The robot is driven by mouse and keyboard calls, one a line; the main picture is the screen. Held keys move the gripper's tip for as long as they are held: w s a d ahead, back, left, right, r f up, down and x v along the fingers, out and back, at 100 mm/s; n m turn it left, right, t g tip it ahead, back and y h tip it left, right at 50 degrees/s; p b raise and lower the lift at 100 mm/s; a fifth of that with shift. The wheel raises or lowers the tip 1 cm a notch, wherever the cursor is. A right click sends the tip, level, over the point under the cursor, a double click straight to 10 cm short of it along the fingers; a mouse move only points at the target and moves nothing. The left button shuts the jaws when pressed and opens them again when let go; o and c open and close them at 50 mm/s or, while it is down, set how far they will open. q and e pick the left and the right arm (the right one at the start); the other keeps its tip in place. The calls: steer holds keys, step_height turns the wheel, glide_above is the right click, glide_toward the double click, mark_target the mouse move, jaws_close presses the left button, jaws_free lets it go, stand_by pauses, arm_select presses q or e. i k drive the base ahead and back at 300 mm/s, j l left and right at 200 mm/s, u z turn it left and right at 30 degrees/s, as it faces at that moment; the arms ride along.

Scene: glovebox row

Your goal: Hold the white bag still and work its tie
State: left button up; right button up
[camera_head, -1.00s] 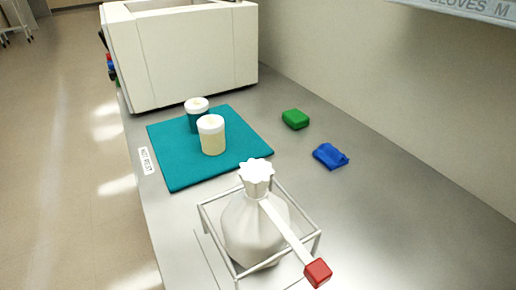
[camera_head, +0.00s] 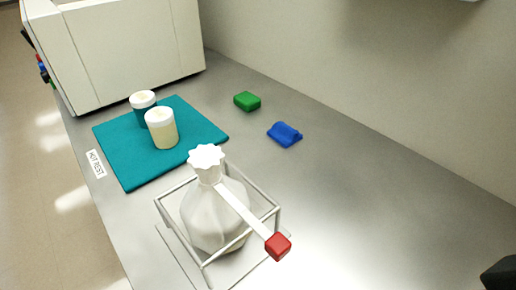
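The white bag (camera_head: 212,212) stands upright inside a wire frame, its gathered, frilled neck (camera_head: 207,163) rising above the top rails. The tie, a white strap (camera_head: 243,212), runs from the neck down to the right over the frame's rim and ends in a red block (camera_head: 278,246). A dark part of what may be my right arm shows at the lower right edge, well apart from the bag. Its fingertips cannot be made out. My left gripper is out of view. Nothing touches the bag or the tie.
The wire frame (camera_head: 176,235) stands on the grey bench. Behind it a teal mat (camera_head: 115,162) holds two white-lidded jars (camera_head: 163,130). A green block (camera_head: 247,101) and a blue item (camera_head: 285,134) lie to the right. A large white box (camera_head: 125,50) stands at the back left. The bench's right side is clear.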

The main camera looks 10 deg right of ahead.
mark_target(276, 246)
steer(key=j+z, duration=0.25)
steer(key=z, duration=0.25)
steer(key=j+z, duration=0.25)
steer(key=z, duration=0.25)
steer(key=j+z, duration=0.3)
steer(key=z, duration=0.2)
steer(key=j+z, duration=0.2)
steer(key=z, duration=0.3)
